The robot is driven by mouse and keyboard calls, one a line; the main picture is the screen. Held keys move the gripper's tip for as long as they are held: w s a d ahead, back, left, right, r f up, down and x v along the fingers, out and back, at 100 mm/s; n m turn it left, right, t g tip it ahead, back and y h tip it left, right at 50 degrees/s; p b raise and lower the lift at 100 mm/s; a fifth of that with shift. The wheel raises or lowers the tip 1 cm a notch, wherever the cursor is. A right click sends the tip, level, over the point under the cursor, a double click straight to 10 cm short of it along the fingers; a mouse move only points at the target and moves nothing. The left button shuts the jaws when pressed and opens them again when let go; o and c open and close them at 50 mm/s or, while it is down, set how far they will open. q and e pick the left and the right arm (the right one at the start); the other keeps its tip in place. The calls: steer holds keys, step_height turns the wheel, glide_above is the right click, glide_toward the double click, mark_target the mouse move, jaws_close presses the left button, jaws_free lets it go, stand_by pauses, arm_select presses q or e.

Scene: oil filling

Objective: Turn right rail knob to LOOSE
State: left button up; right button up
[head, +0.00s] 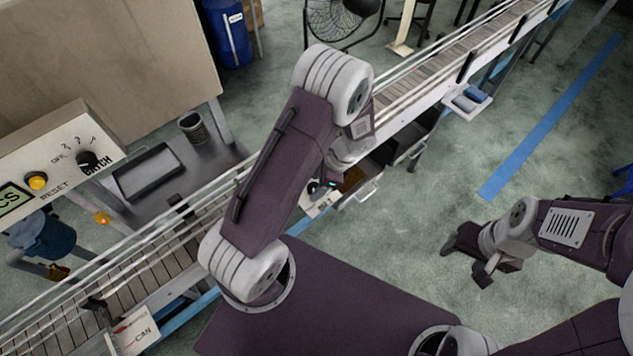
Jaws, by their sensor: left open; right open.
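A small white panel (320,204) with dark markings is fixed at the near side of the conveyor, beside my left forearm. A dark knob-like part (313,187) shows at its upper edge; I cannot read its setting or be sure it is the right rail knob. My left gripper (328,184) is open and points down right at this part, partly hidden by my wrist. I cannot tell whether it touches. My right gripper (469,262) is open and empty over the floor at the right, well away from the conveyor.
The conveyor (150,270) runs from lower left to upper right. A white sign (136,331) and a dark bracket (97,307) sit at its lower left. A control box with a BATCH knob (88,160) stands at left. An open drawer-like tray (368,190) is right of the panel.

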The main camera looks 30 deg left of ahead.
arm_select(q)
steer(key=shift+s+a+f, duration=0.15)
steer(key=shift+s, duration=0.15)
steer(key=shift+w, duration=0.15)
steer(key=c, duration=0.8)
jaws_close()
arm_select(e)
steer(key=shift+s, duration=0.15)
